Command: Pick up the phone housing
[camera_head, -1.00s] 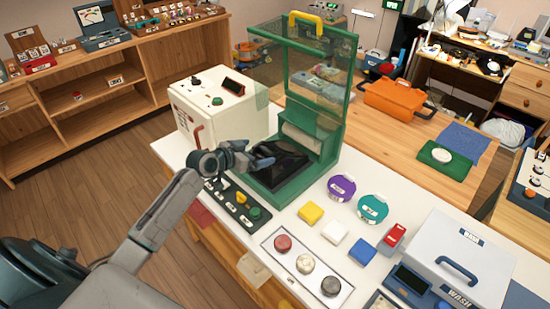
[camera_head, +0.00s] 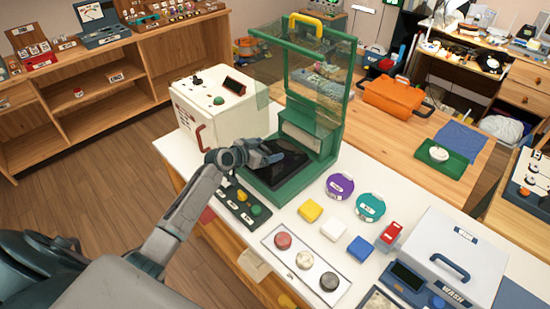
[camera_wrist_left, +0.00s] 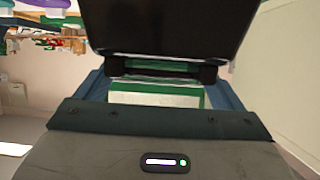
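A dark, flat piece (camera_head: 292,156), which may be the phone housing, lies on the bed of the green press (camera_head: 334,150) in the head view. My left gripper (camera_head: 272,156) is over the left part of this piece and hides some of it. In the left wrist view a large black panel (camera_wrist_left: 165,28) fills the upper middle, close in front of my gripper, with green and white press parts (camera_wrist_left: 155,98) below it. The fingertips are too unclear to show whether they hold it. My right gripper is not in view.
The press has a clear green guard with a yellow handle (camera_head: 307,19). A white machine (camera_head: 215,112) stands left of it. A dark button panel (camera_head: 241,207) lies in front. Purple (camera_head: 340,186) and teal (camera_head: 370,207) discs and coloured blocks lie to the right.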

